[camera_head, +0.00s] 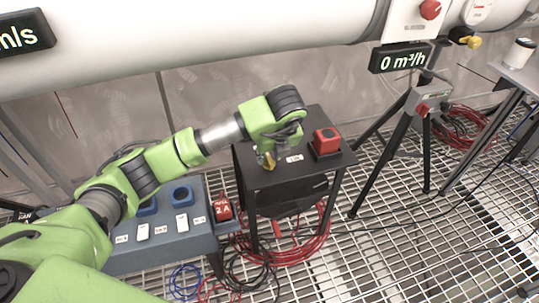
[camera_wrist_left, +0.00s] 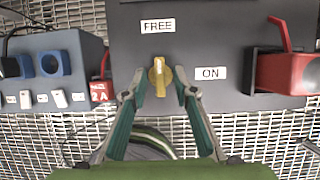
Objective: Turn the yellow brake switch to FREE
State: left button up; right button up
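The yellow brake switch (camera_wrist_left: 158,76) is on the dark top of a small stand (camera_wrist_left: 210,45). Its long side runs roughly up and down in the left wrist view, with the white FREE label (camera_wrist_left: 158,26) above it and the ON label (camera_wrist_left: 210,73) to its right. My left gripper (camera_wrist_left: 160,92) is open, its two fingertips to either side of the switch's lower part. I cannot tell whether they touch it. In the head view the left gripper (camera_head: 267,157) hangs over the stand and partly hides the switch. My right gripper is not in view.
A red switch (camera_head: 326,140) sits right of the brake switch on the same stand. A blue-grey socket box (camera_head: 165,252) with a red 2 A block (camera_head: 222,208) stands to the left. A black tripod (camera_head: 425,130) is at right. Cables lie on the grating floor.

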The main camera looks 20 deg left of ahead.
pick_arm(q)
jog(key=v, duration=1.1)
jog(key=shift+r, duration=0.3)
jog(key=shift+s+d, duration=0.1)
